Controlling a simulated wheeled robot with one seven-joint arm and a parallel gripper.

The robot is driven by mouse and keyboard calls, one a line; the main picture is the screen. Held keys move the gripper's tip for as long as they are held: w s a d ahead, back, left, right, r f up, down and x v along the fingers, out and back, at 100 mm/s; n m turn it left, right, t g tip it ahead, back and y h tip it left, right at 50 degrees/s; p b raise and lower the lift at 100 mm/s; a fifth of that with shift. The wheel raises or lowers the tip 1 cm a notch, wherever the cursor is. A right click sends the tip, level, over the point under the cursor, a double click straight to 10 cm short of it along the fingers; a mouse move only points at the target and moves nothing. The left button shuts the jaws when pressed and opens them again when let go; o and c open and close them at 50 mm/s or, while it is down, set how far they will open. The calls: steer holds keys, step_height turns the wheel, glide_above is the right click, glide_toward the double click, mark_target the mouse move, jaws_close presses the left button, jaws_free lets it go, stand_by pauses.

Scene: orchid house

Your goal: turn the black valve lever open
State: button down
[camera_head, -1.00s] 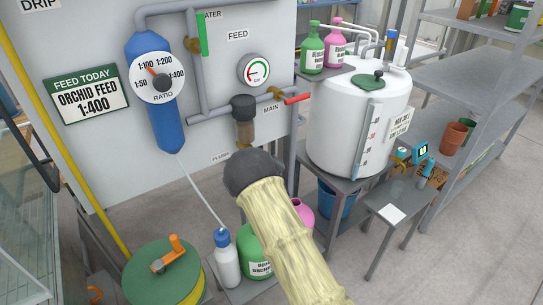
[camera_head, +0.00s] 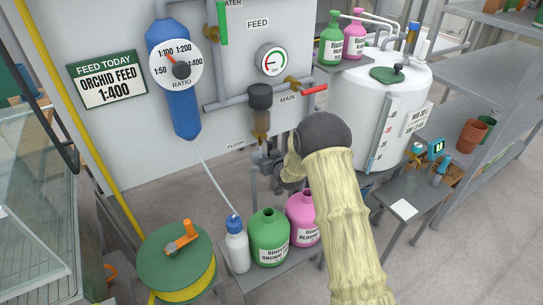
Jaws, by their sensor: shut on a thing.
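My arm, in a pale sleeve with a dark grey joint, reaches up from the lower right. My gripper (camera_head: 289,166) shows only partly, beside that joint and low in front of the grey panel. It is at the grey pipework under the filter (camera_head: 261,118), right of the FLUSH label. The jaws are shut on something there. The black valve lever cannot be made out; my arm and gripper cover that spot, so its angle is hidden.
A red lever (camera_head: 315,89) sits on the MAIN pipe above my gripper. A green bottle (camera_head: 268,240), a pink bottle (camera_head: 304,217) and a white bottle (camera_head: 237,250) stand below. A white tank (camera_head: 403,105) is at the right, a hose reel (camera_head: 172,262) at the lower left.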

steer(key=shift+a, duration=0.15)
stand_by(0.3)
steer(key=c, duration=1.3)
jaws_free()
steer(key=shift+c, duration=0.2)
steer(key=shift+s, duration=0.15)
steer(key=v, duration=1.7)
